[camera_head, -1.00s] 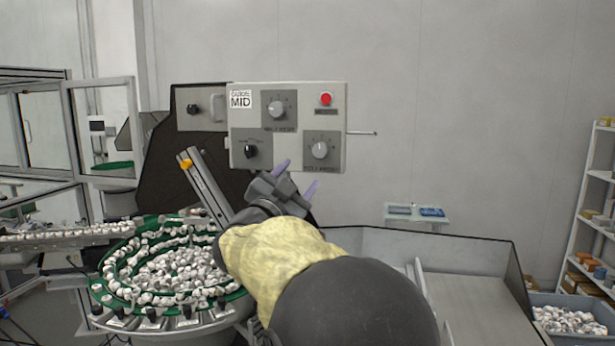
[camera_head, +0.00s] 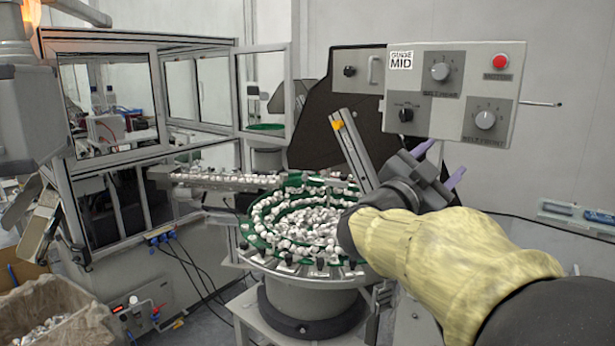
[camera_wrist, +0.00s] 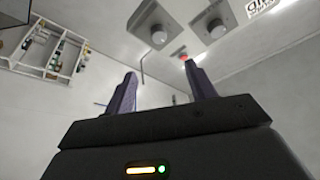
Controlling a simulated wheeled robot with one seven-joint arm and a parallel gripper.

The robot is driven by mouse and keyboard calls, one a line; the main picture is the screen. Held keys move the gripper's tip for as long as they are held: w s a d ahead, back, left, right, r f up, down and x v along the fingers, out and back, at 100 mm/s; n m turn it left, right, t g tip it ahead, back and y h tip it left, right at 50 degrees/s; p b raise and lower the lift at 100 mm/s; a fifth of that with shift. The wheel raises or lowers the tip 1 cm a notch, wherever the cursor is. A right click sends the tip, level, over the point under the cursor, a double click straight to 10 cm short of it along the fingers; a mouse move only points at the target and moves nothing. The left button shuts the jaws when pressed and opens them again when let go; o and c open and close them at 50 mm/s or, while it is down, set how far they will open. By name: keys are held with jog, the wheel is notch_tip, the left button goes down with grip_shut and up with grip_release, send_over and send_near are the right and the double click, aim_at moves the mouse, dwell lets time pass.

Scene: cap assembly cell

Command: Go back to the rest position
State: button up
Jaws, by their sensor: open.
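My gripper (camera_head: 439,163) is open and empty in the head view. My yellow-sleeved arm reaches in from the lower right. In the wrist view the two fingers (camera_wrist: 160,92) stand well apart with nothing between them. Beyond them the panel's knobs and red button (camera_wrist: 183,56) show. I cannot tell the exact gap between the fingers and the panel.
A round green bowl feeder (camera_head: 258,222) full of white caps stands left of my arm. A slanted metal rail (camera_head: 352,150) rises beside my gripper. A glazed metal enclosure (camera_head: 140,45) stands at left, with a bin (camera_head: 85,335) of caps below. A shelf rack (camera_wrist: 52,47) shows in the wrist view.

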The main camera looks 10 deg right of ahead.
jog(key=w+a+f+n+t+y, duration=0.2)
jog(key=w+a+f+n+y, duration=0.2)
jog(key=a+f+n+y, duration=0.45)
jog(key=w+a+f+n+t+y, duration=0.3)
jog(key=f+n+y, duration=0.35)
jog(key=f, duration=0.55)
jog(key=s+a+f+n+g+y, duration=0.1)
jog(key=s+a+f+g+y, duration=0.15)
jog(key=f, duration=0.35)
jog(key=s+a+f+n+g+y, duration=0.1)
jog(key=s+a+f+g, duration=0.3)
jog(key=f, duration=0.3)
jog(key=s+f+n+g, duration=0.1)
jog(key=s+f+g, duration=0.2)
jog(key=s, duration=0.3)
jog(key=s+f+n+g, duration=0.1)
jog(key=s+f+g, duration=0.2)
jog(key=s+f, duration=0.2)
jog(key=shift+s+a+f+n+y, duration=0.25)
jog(key=shift+s+a+n+y, duration=0.1)
jog(key=shift+s, duration=0.8)
